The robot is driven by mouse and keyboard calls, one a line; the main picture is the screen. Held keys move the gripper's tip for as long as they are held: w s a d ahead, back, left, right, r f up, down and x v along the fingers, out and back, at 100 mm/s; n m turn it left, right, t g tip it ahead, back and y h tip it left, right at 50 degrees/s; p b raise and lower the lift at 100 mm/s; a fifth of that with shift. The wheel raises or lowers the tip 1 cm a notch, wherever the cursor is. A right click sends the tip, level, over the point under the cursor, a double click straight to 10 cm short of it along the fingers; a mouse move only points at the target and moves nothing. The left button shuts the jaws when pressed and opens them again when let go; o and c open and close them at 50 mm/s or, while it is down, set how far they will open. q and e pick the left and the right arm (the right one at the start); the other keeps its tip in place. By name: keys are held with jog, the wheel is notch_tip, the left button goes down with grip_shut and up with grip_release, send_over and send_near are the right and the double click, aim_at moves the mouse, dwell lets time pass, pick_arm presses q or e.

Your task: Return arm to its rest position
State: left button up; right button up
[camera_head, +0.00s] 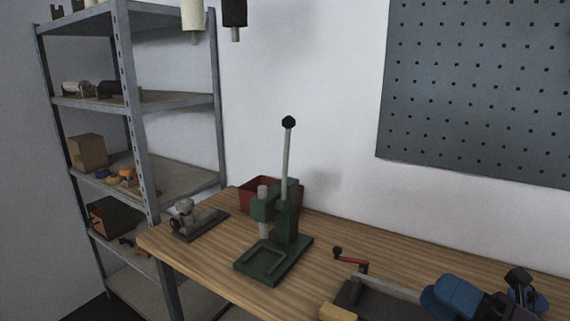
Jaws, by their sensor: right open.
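My right gripper (492,299) is at the lower right corner, over the front right part of the wooden workbench (222,262). Blue and black parts of it show, and the picture's edge cuts off the rest of my arm. The gripper is open, and nothing is seen held in it. It is to the right of a dark tool with a red-handled crank (350,257), partly overlapping it in the view. I cannot tell whether they touch. My left gripper is not in view.
A green lever press (287,225) stands upright on the bench, with a red bin (257,190) behind it. A small device on a dark plate (205,224) is near the left end. A metal shelf (140,130) stands left; a pegboard (470,90) hangs right.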

jog(key=s+d+f+m+t+h, duration=0.1)
jog(key=d+f+m+h, duration=0.65)
jog(key=m, duration=0.65)
jog(key=s+d+f+m+t+h, duration=0.1)
jog(key=d+f+m+h, duration=0.55)
jog(key=m+h, duration=0.7)
jog(key=s+a+f+m+g+y, duration=0.2)
jog(key=s+a+f+m+g, duration=0.15)
jog(key=s+f+g, duration=0.35)
jog(key=s+a+f+m+g+y, duration=0.1)
jog(key=s+a+f+m+g, duration=0.3)
jog(key=s+f, duration=0.55)
jog(key=w+f+n+t+y, duration=0.1)
jog(key=w+f+n+t, duration=0.1)
jog(key=w+f+t, duration=0.5)
jog(key=shift+w+f, duration=0.2)
jog(key=shift+f, duration=0.7)
